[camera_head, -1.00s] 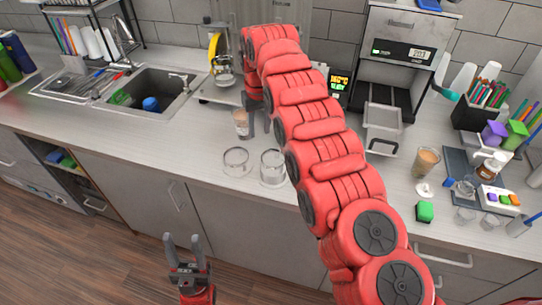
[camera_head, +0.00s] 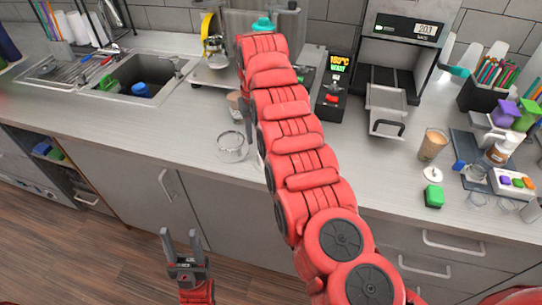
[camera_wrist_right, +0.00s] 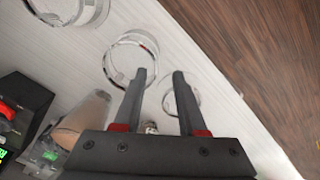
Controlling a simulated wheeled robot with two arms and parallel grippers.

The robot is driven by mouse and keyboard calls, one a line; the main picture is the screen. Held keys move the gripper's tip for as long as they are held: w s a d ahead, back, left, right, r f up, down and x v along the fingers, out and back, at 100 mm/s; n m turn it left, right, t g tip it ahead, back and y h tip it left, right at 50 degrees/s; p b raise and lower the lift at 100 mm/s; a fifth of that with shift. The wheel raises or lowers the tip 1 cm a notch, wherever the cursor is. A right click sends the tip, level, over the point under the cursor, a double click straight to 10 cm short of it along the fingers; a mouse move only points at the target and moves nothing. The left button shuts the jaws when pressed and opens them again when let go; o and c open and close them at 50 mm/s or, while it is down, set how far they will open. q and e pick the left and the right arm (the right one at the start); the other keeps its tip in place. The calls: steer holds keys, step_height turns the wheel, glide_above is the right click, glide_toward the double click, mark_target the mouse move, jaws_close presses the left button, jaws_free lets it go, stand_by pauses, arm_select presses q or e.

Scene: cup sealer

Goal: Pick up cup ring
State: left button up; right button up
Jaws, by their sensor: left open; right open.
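Clear round ring-like pieces stand on the white counter. In the head view one ring (camera_head: 232,149) is in plain sight; another just right of it is almost all hidden behind my right arm. In the right wrist view a clear ring (camera_wrist_right: 110,62) lies by the left fingertip, and a smaller clear round piece (camera_wrist_right: 196,97) shows partly behind the right finger. I cannot tell whether either is the cup ring. My right gripper (camera_wrist_right: 158,75) is open and empty above the counter. My left gripper (camera_head: 181,240) is open and empty in front of the cabinets.
A cup with a brown drink (camera_wrist_right: 87,117) stands left of my right gripper in the wrist view. A black device with a lit display (camera_head: 333,85) is behind. The sink (camera_head: 135,78) is left.

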steer(key=shift+w+f, duration=0.15)
steer(key=shift+f, duration=0.25)
steer(key=shift+w+d+f+p, duration=0.1)
steer(key=shift+f+p, duration=0.25)
steer(key=shift+p, duration=0.25)
step_height(320, 180, down, 4)
steer(key=shift+d+r+p, duration=0.15)
steer(key=shift+r+p, duration=0.05)
steer(key=shift+p, duration=0.95)
steer(key=shift+w+f, duration=0.1)
steer(key=shift+f, duration=0.3)
jaws_close()
